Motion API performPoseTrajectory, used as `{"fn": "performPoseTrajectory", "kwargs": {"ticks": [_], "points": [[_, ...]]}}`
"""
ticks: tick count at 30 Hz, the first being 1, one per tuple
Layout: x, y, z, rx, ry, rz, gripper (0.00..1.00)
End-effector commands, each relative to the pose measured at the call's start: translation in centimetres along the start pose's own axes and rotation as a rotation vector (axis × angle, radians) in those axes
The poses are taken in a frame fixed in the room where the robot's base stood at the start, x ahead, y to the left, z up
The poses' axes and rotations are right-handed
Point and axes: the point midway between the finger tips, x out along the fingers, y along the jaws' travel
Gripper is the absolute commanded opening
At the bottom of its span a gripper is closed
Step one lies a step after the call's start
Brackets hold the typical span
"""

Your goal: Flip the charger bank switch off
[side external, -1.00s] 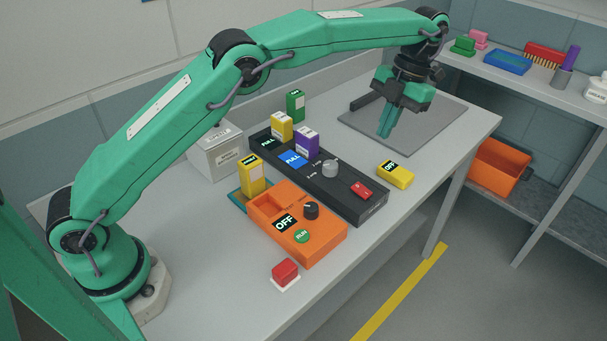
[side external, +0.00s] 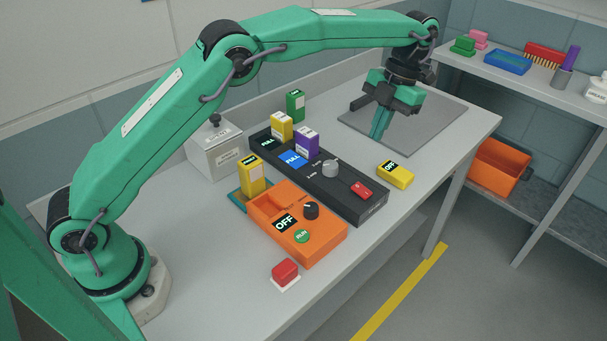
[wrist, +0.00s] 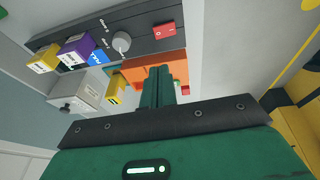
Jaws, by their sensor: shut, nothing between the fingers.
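The charger bank (side external: 345,192) is a long dark box on the bench. Its red rocker switch (side external: 361,190) sits at the near right end, beside a grey knob (side external: 330,168). The switch also shows in the wrist view (wrist: 165,31), with a small white mark. I cannot tell which side is pressed. My gripper (side external: 377,134) is shut and empty, pointing down above the grey mat, behind the charger bank and apart from it. Its closed fingers (wrist: 160,76) show in the wrist view, below the switch in the picture.
A yellow battery (side external: 281,127) and a purple one (side external: 307,143) stand in the bank. Another yellow battery (side external: 395,173) lies right of it. An orange tester (side external: 325,236) is in front, with a red button (side external: 285,271) nearby. The grey mat (side external: 435,117) is otherwise clear.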

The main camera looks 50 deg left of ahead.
Motion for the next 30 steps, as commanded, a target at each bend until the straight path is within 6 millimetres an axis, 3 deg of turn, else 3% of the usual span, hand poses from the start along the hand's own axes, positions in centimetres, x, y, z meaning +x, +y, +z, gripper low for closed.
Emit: {"fn": "performPoseTrajectory", "kwargs": {"ticks": [11,30], "points": [[3.5,-0.1,-0.1,0.000,0.001,0.001,0.00],[11.4,-0.2,0.6,0.000,0.000,0.000,0.00]]}}
